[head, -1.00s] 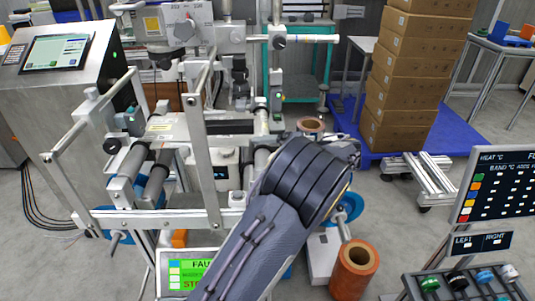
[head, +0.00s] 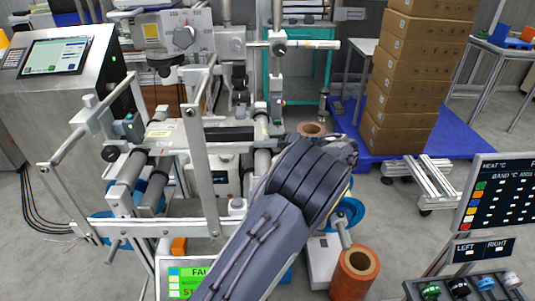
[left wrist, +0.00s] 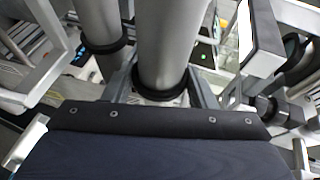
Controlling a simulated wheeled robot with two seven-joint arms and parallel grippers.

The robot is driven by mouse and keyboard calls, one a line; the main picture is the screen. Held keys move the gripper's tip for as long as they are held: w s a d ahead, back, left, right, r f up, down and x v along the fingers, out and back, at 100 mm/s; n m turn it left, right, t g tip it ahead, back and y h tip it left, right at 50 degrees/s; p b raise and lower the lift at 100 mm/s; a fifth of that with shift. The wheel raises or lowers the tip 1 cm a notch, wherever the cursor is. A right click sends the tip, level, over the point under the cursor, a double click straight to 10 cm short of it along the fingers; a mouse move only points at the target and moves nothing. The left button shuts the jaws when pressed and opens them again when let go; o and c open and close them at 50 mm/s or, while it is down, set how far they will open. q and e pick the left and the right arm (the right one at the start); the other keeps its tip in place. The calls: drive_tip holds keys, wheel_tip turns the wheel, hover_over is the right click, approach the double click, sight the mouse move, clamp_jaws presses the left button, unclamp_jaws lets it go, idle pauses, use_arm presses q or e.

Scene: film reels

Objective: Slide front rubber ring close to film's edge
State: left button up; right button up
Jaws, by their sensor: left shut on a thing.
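In the left wrist view, a black rubber ring (left wrist: 161,95) sits around a thick grey roller (left wrist: 168,45). My left gripper (left wrist: 163,88) has a finger on each side of that roller and is shut on the ring. A second black ring (left wrist: 103,47) sits around another grey roller (left wrist: 98,18), up and to the left. In the head view my left arm hides the gripper and the ring. I cannot make out the film's edge in either view. My right gripper is not in view.
The machine's metal frame (head: 199,165) stands left of my arm. Orange-brown rolls (head: 355,275) sit right of and behind the arm. A screen panel (head: 500,195) and a rack of coloured knobs (head: 465,290) are at the right. Boxes (head: 410,80) are stacked behind.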

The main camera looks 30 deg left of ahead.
use_arm(q)
drive_tip(key=shift+s, duration=0.1)
drive_tip(key=o, duration=1.4)
drive_tip(key=shift+c, duration=0.2)
drive_tip(key=v, duration=0.8)
drive_tip(key=shift+p, duration=0.4)
